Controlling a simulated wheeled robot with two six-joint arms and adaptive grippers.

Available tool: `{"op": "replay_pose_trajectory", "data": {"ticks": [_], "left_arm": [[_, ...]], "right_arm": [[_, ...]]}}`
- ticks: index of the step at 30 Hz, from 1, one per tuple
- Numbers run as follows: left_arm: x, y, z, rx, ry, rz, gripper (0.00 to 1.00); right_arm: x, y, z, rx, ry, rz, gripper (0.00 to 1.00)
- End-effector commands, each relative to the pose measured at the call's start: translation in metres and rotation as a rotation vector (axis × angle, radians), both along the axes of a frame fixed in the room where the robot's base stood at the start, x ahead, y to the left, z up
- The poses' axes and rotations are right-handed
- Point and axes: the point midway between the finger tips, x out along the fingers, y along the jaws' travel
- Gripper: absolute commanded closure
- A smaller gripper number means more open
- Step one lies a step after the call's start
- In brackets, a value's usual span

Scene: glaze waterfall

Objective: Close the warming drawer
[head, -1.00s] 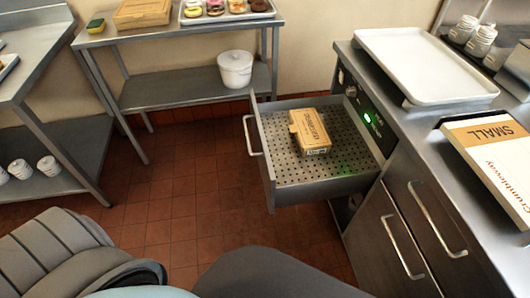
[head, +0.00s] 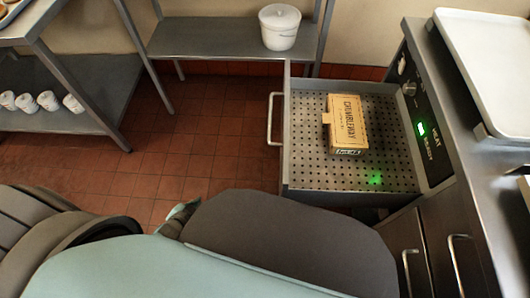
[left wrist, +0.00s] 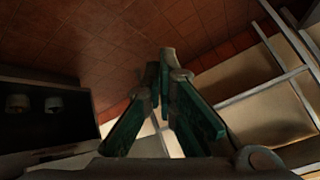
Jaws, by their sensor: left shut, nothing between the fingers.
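The warming drawer (head: 288,140) stands pulled open from the steel counter on the right in the head view. It has a perforated floor and a pale bar handle (head: 270,118) on its left-facing front. A tan carton (head: 346,122) lies inside it. My left gripper (head: 190,208) shows only as a small teal and grey tip past my arm, low and left of the drawer, apart from the handle. In the left wrist view its teal fingers (left wrist: 162,62) meet at the tips, empty, above the tiled floor. My right gripper is not in view.
The counter's heat panel (head: 424,125) has a green light. A white tray (head: 490,65) lies on the counter. A steel shelf (head: 210,38) holding a lidded white pot (head: 279,27) stands at the back. Red tiled floor (head: 190,140) is free left of the drawer.

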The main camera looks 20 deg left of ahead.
Motion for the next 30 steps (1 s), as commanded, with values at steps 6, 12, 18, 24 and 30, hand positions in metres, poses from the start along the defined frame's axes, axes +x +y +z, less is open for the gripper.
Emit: {"op": "replay_pose_trajectory", "data": {"ticks": [6, 12, 18, 24, 30], "left_arm": [[0.188, -0.062, 0.195, 0.372, -0.94, -1.065, 1.0], [0.134, -0.091, 0.225, 0.534, -1.061, -1.821, 1.0], [0.132, -0.109, 0.223, 0.536, -1.055, -1.877, 1.0], [0.142, -0.148, 0.21, 0.534, -1.058, -1.871, 1.0], [0.153, -0.188, 0.198, 0.534, -1.058, -1.869, 1.0]], "right_arm": [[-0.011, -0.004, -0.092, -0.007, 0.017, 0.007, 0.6], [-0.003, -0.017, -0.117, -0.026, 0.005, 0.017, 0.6], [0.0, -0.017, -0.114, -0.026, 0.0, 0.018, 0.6], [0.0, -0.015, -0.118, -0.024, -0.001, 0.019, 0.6], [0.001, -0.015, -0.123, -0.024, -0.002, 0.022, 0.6]]}}
